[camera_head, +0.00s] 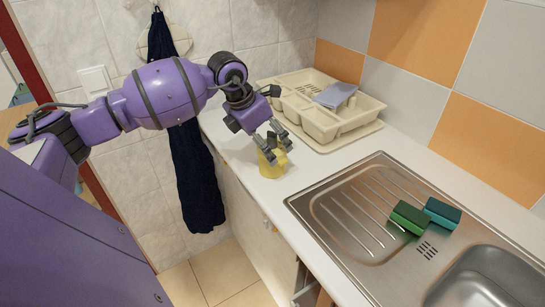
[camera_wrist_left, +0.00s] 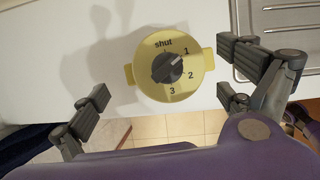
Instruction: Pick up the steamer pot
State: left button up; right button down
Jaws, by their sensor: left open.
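The steamer pot (camera_head: 272,168) is a small yellow pot on the white counter, near its front edge, partly hidden by my left gripper in the head view. In the left wrist view the steamer pot (camera_wrist_left: 150,84) is seen from above, with two side handles and a dark knob marked shut, 1, 2 and 3. My left gripper (camera_head: 273,146) is open above it, pointing down. In the wrist view the fingers stand wide on both sides of the pot, apart from it in the picture. My right gripper is out of view.
A beige dish rack (camera_head: 318,124) with a grey-blue cloth (camera_head: 335,95) stands behind the pot. To the right is a steel sink (camera_head: 345,225) with two green sponges (camera_head: 409,217) on its drainboard. A dark towel (camera_head: 194,175) hangs on the wall left of the counter.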

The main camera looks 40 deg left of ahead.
pick_arm(q)
jog(key=shift+x, duration=1.2)
jog(key=c, duration=1.6)
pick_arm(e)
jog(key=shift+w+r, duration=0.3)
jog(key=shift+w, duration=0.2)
pick_arm(q)
jog(key=shift+o, duration=0.2)
jog(key=shift+r, duration=0.1)
